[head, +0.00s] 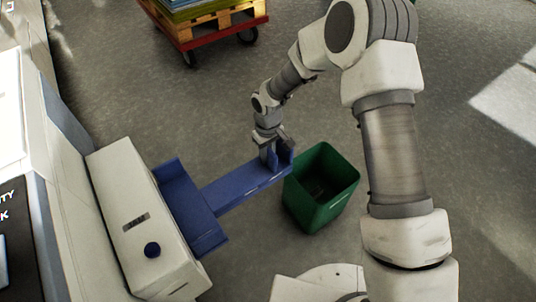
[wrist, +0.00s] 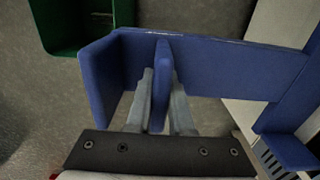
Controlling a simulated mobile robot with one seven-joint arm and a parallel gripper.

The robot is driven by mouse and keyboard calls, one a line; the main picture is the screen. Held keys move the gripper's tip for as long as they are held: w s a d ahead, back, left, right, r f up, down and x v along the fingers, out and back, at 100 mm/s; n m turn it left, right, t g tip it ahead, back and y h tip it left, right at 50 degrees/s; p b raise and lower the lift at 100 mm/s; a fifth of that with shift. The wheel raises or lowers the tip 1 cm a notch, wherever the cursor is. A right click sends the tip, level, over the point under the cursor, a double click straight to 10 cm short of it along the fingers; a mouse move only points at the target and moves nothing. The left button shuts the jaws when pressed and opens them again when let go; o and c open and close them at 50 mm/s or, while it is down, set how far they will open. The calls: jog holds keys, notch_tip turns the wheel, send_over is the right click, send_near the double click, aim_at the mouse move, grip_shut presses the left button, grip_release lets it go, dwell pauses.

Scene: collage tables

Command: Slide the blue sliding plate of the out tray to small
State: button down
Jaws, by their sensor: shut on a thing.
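The blue out tray (head: 235,192) juts to the right from the side of a white machine. Its wide part lies against the machine, and a narrow arm reaches out from it. The blue sliding plate (wrist: 162,80) is an upright fin on that narrow arm, close to its outer end wall (wrist: 103,85), with a gap between the two. My gripper (head: 271,158) is at the outer end of the tray arm. In the wrist view my gripper (wrist: 162,74) is shut on the sliding plate, one finger on each side.
A green bin (head: 318,190) is on the floor right beside the tray's outer end. A red cart with a wooden pallet (head: 205,25) stands at the back. Grey floor between them is clear.

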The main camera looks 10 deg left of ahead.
dwell(0.6)
jog(key=s+a, duration=0.3)
jog(key=s+a+b, duration=0.1)
jog(key=s+a, duration=0.2)
jog(key=s, duration=0.1)
jog(key=c, duration=0.8)
grip_release()
jog(key=shift+d, duration=0.1)
notch_tip(320, 180, up, 18)
jog(key=p, duration=0.5)
jog(key=shift+f, duration=0.25)
